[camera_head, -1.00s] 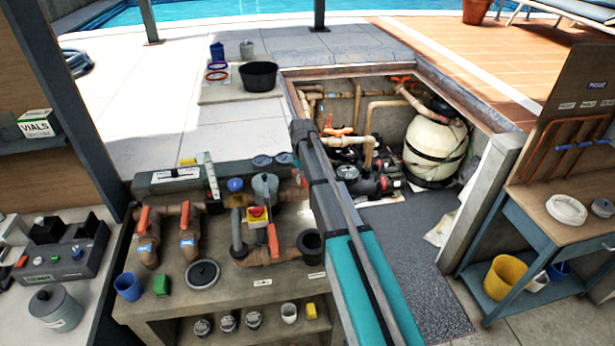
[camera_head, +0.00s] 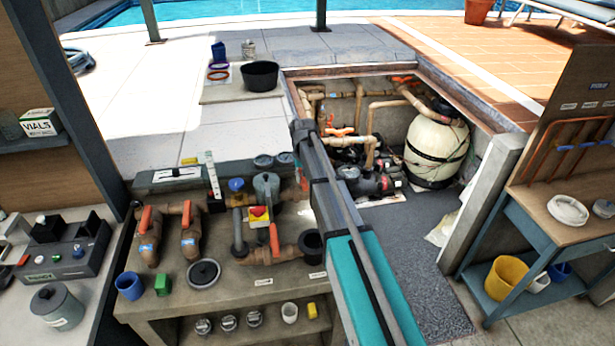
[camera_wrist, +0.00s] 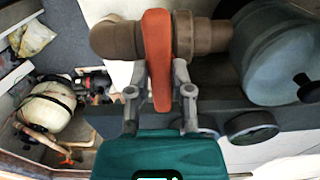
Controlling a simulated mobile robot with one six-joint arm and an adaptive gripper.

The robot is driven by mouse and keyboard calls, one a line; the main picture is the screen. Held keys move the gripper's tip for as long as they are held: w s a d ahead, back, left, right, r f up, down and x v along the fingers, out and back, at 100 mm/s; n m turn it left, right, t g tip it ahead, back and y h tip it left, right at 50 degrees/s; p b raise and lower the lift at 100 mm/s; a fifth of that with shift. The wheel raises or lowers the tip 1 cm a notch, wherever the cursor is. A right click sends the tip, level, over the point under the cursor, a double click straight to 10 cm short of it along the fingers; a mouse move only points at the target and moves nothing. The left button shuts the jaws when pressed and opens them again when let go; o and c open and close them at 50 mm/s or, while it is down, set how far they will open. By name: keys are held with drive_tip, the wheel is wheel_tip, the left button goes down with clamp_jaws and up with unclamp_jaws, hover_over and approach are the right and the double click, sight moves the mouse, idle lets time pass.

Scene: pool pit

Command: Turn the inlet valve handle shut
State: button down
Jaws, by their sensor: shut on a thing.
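An orange valve handle (camera_wrist: 158,50) lies across a brown pipe (camera_wrist: 115,40) in the wrist view. My gripper (camera_wrist: 160,80) has a grey finger on each side of the handle's near end and is shut on it. A blue-grey round housing (camera_wrist: 275,55) is at the pipe's right end. In the head view, a bit of an orange handle (camera_head: 303,180) shows beside my arm, which hides most of my gripper. Two other orange handles, the left one (camera_head: 146,218) and the right one (camera_head: 187,214), stand on pipes on the bench. I cannot read which is labelled inlet.
The concrete bench (camera_head: 235,283) also carries a red and yellow switch (camera_head: 259,215), a blue cup (camera_head: 130,286) and a green block (camera_head: 163,285). The pit with a cream filter tank (camera_head: 436,150) lies behind. A blue worktable (camera_head: 530,225) stands at right.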

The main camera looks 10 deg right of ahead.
drive_tip(key=shift+w, duration=0.2)
drive_tip(key=c, duration=0.5)
unclamp_jaws()
drive_tip(key=shift+s, duration=0.1)
